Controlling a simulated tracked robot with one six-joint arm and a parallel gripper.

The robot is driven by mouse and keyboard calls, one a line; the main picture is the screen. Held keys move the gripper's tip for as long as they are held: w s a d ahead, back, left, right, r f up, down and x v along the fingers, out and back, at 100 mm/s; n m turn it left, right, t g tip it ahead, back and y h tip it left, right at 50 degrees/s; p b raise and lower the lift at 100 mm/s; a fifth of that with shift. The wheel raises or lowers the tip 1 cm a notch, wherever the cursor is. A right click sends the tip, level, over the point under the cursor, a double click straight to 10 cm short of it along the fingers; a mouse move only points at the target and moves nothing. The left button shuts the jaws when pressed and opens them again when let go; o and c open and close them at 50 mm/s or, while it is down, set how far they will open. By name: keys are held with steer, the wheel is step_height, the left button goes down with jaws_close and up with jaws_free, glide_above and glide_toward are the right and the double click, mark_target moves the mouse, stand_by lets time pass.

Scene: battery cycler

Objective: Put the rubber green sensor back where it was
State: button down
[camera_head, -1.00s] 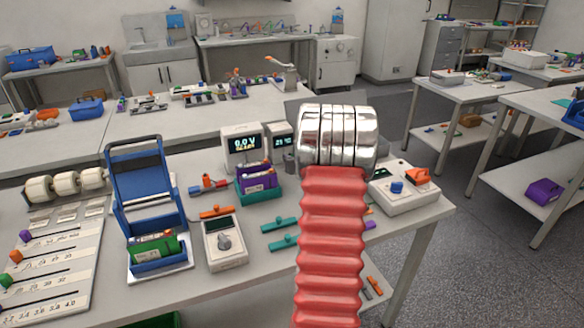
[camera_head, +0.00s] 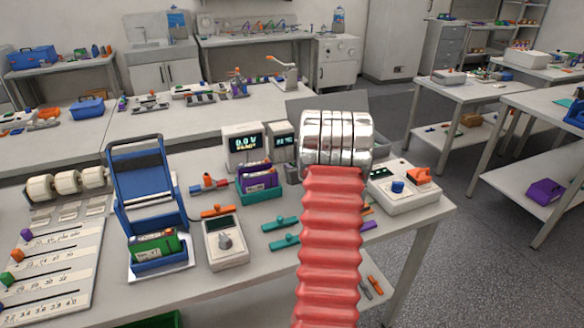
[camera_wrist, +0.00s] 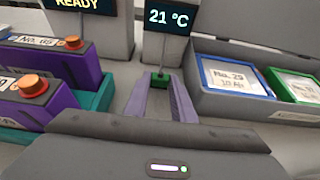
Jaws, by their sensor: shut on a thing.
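My gripper (camera_wrist: 160,86) shows in the wrist view, its two pale purple-grey fingers closed on the small green sensor (camera_wrist: 160,78). My red ribbed arm hides the gripper and the sensor there.
Left of my gripper, purple cells (camera_wrist: 35,102) stand in a teal holder (camera_wrist: 105,90). To the right, a grey box (camera_wrist: 212,92) holds a blue-framed cell (camera_wrist: 235,77) and a green-framed cell (camera_wrist: 297,88). A white instrument (camera_head: 410,200) lies right of my arm.

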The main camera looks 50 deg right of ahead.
steer(key=shift+f, duration=0.2)
steer(key=c, duration=1.5)
jaws_free()
steer(key=shift+r, duration=0.6)
steer(key=v, duration=1.2)
steer(key=shift+d, duration=0.1)
steer(key=shift+s, duration=0.1)
